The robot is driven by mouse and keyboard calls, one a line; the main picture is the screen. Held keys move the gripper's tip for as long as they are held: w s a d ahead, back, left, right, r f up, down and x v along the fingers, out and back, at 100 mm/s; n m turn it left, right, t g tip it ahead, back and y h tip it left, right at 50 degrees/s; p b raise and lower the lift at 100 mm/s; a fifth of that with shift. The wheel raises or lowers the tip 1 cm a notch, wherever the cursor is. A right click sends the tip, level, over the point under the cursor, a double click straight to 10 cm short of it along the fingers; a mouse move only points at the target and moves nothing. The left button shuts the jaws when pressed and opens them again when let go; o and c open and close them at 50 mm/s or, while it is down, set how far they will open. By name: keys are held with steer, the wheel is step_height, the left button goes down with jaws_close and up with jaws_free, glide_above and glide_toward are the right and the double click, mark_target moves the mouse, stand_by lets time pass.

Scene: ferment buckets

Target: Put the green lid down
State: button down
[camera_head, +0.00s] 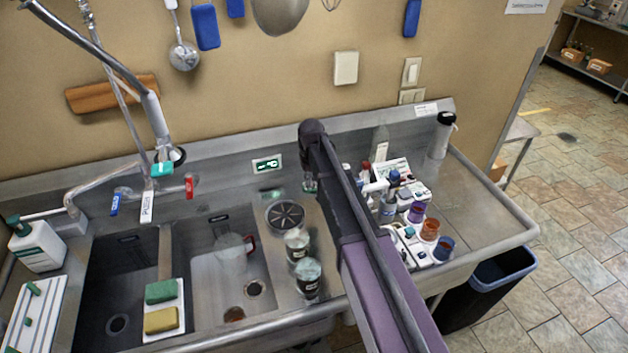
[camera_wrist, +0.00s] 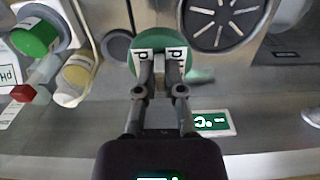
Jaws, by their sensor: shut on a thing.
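In the wrist view my gripper (camera_wrist: 160,55) is shut on the green lid (camera_wrist: 200,64), a round disc whose middle is covered by the fingertips. In the head view my gripper (camera_head: 309,178) is small beyond my arm, and the lid is hard to make out there. The lid appears beside the dark slotted round plate (camera_wrist: 220,20), over the steel counter. I cannot tell whether it touches the counter. Two small labelled buckets, a rear one (camera_head: 298,246) and a front one (camera_head: 308,278), stand on the steel strip right of the sink; their tops are too small to read clearly.
The slotted plate (camera_head: 285,215) lies behind the buckets. Bottles and coloured jars (camera_head: 417,212) crowd the counter right of my arm. The sink basin (camera_head: 215,275) is at left. The far right counter (camera_head: 475,210) is clear.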

stand_by(0.4)
steer(key=w+a+f+n+b, duration=0.2)
steer(key=a+n, duration=0.1)
steer(key=a, duration=0.2)
steer(key=shift+a, duration=0.25)
stand_by(0.6)
